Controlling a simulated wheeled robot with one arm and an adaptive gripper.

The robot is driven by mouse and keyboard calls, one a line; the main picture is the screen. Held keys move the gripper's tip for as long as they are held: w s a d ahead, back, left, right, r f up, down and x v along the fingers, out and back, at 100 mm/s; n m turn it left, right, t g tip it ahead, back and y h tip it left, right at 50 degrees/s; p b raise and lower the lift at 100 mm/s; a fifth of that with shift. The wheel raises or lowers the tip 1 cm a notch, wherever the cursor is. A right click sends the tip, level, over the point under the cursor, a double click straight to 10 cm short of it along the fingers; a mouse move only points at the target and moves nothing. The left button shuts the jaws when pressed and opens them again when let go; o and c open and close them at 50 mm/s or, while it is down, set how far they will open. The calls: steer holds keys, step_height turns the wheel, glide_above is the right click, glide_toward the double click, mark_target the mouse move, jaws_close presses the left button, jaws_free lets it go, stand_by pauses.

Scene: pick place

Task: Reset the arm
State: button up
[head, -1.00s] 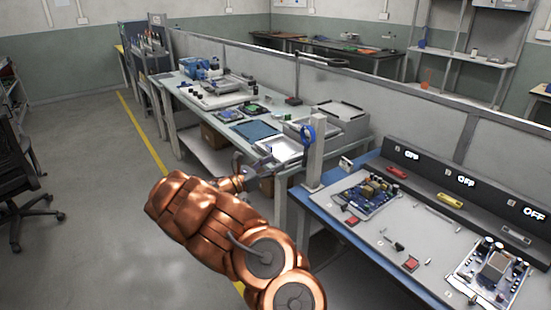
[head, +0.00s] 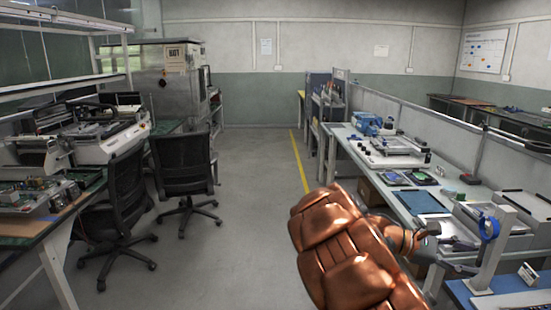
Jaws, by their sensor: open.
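My copper-coloured arm reaches up from the bottom of the head view, right of the middle. My gripper (head: 462,243) points right, in front of the near end of the long workbench. It appears open, and I see nothing held in it. The fingertips are small and partly lost against the bench behind them. A grey post with a blue ring (head: 489,229) stands just right of the gripper; I cannot tell whether they touch.
The long workbench (head: 345,150) carries a blue device (head: 367,123), trays and boards. A blue-edged table (head: 468,296) is at bottom right. Two black chairs (head: 182,165) and a cluttered bench stand at left. The grey floor (head: 245,200) between is clear, with a yellow line (head: 299,160).

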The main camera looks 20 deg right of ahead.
steer(key=s+a+f+m+t+y+p, duration=0.1)
steer(key=s+a+y, duration=0.3)
steer(key=a, duration=0.9)
steer(key=s+a+f+m+t+y+p, duration=0.1)
steer(key=s+a+f+m+t+y, duration=0.1)
steer(key=s+a, duration=0.5)
steer(key=s+a+f+m+t+y+p, duration=0.1)
steer(key=a+y, duration=0.6)
steer(key=a, duration=1.2)
steer(key=s+f+m+t, duration=0.1)
steer(key=s+m+t, duration=0.1)
steer(key=s+t, duration=0.1)
steer(key=shift+s+y, duration=0.4)
steer(key=shift+s, duration=0.3)
